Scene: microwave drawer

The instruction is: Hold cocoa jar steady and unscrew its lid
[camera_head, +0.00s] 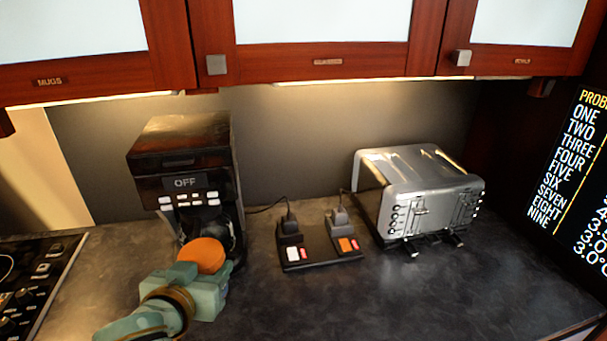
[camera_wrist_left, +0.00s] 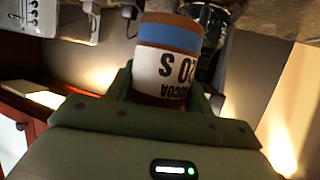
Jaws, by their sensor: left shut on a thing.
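The cocoa jar's orange-brown lid (camera_head: 204,253) shows in the head view, just in front of the coffee maker. My left gripper (camera_head: 205,279) is shut around the jar just below that lid and hides most of the jar's body. In the left wrist view the cocoa jar (camera_wrist_left: 165,66) sits between the two green fingers, with a white label, a blue band and inverted lettering. The lid appears to be on the jar. I cannot tell whether the jar touches the counter. My right gripper is not in view.
A black coffee maker (camera_head: 182,165) reading OFF stands behind the jar. A dark switched power strip (camera_head: 318,264) with two plugs lies to its right, then a silver toaster (camera_head: 420,195). A stove (camera_head: 30,285) is at far left. The front right counter (camera_head: 430,300) is clear.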

